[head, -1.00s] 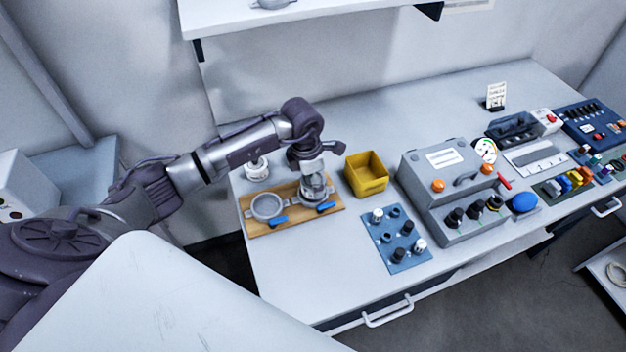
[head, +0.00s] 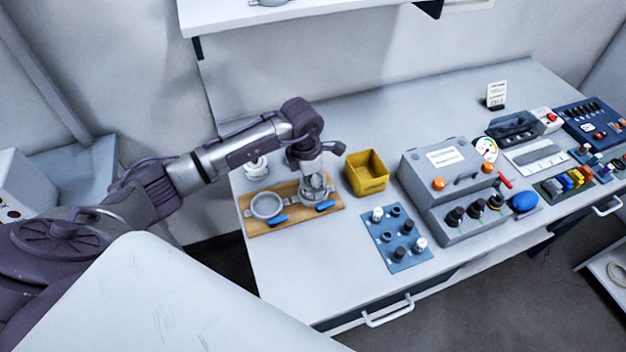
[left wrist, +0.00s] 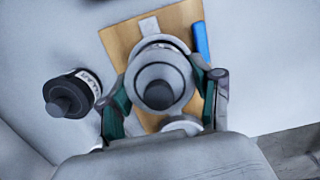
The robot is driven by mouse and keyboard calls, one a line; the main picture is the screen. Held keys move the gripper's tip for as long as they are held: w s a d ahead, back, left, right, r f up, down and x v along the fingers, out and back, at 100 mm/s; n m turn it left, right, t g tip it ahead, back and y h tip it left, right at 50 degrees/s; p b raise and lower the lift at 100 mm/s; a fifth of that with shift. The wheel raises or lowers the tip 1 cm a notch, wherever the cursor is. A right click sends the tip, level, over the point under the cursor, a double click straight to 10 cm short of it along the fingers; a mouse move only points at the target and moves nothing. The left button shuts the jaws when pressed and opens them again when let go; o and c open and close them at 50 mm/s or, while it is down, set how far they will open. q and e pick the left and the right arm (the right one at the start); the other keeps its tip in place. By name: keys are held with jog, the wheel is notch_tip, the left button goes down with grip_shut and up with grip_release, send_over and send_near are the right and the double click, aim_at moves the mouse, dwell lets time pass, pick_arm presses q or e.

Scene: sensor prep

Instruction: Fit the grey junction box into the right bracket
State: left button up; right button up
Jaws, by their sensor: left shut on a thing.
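My left gripper (head: 312,180) is shut on the round grey junction box (head: 314,187), over the right bracket (head: 317,199) on the wooden board (head: 250,228). In the left wrist view, the box (left wrist: 140,80) is a grey disc with a dark knob, between the green-padded fingers of the gripper (left wrist: 160,92). The right bracket is mostly hidden under the box and fingers, so I cannot tell whether the box is fully seated. The left bracket (head: 252,208) is an empty-looking grey ring. Each bracket has a blue lever. My right gripper is not in view.
A white and dark cylindrical part (head: 256,167) stands behind the board; it also shows in the left wrist view (left wrist: 72,95). A yellow bin (head: 367,184), a blue knob panel (head: 384,250) and a grey control console (head: 440,200) stand to the right. Bare tabletop lies in front.

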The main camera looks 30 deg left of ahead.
pick_arm(q)
jog(key=shift+f+b, duration=0.35)
jog(key=shift+f, duration=0.05)
dwell(0.4)
jog(key=o, duration=1)
jog(key=shift+o, duration=0.2)
jog(key=shift+r, duration=0.1)
jog(key=shift+r+p, duration=2.2)
jog(key=shift+r, duration=1.2)
